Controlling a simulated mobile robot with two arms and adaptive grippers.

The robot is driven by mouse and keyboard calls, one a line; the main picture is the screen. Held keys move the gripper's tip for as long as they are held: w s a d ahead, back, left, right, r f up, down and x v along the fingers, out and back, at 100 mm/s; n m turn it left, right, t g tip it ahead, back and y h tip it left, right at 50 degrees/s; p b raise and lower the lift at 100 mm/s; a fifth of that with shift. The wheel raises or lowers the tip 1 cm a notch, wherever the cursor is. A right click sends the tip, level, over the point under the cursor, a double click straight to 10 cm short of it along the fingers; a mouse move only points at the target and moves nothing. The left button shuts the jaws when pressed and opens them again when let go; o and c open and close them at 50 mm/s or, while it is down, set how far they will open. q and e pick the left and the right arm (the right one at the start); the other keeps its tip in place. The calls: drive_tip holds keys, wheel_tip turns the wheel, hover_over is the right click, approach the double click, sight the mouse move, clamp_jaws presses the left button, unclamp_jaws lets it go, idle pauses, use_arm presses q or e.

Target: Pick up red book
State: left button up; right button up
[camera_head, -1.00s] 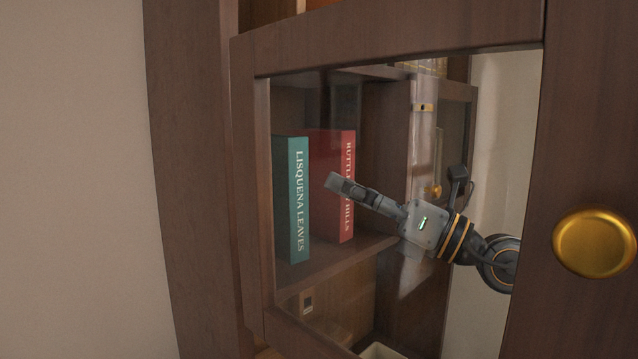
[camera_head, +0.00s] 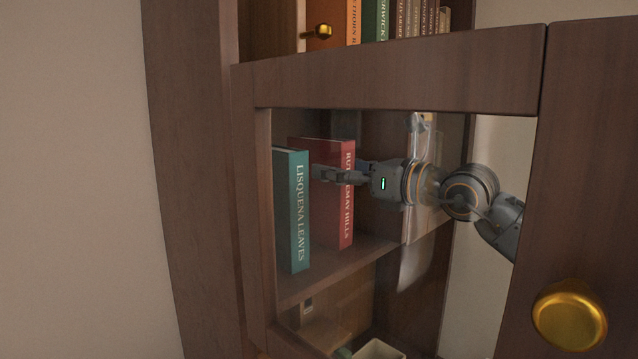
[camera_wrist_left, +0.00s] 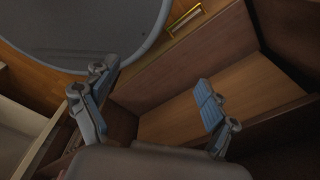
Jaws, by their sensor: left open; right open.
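The red book (camera_head: 334,220) stands upright on a cabinet shelf, seen through a glass-paned door in the head view. Its spine lettering is partly covered by my right gripper (camera_head: 322,174). That gripper comes from the right behind the glass, its fingers pointing left across the upper part of the red book. Whether the fingers touch the book cannot be told. The jaws are open, with nothing seen held. My left gripper (camera_wrist_left: 152,88) shows only in the left wrist view, open and empty, away from the books.
A teal book (camera_head: 292,215) stands just left of the red one. The wooden door frame (camera_head: 400,85) and a gold knob (camera_head: 569,318) are in the foreground. More books (camera_head: 400,20) fill the shelf above. A drawer with a brass handle (camera_wrist_left: 185,20) shows in the left wrist view.

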drive_tip(key=p+x, duration=0.4)
drive_tip(key=x, duration=0.1)
drive_tip(key=shift+w+d, duration=0.1)
drive_tip(key=shift+w, duration=0.1)
drive_tip(key=shift+c, duration=0.4)
drive_tip(key=shift+d, duration=0.1)
drive_tip(key=c, duration=0.3)
clamp_jaws()
drive_tip(key=shift+r, duration=0.1)
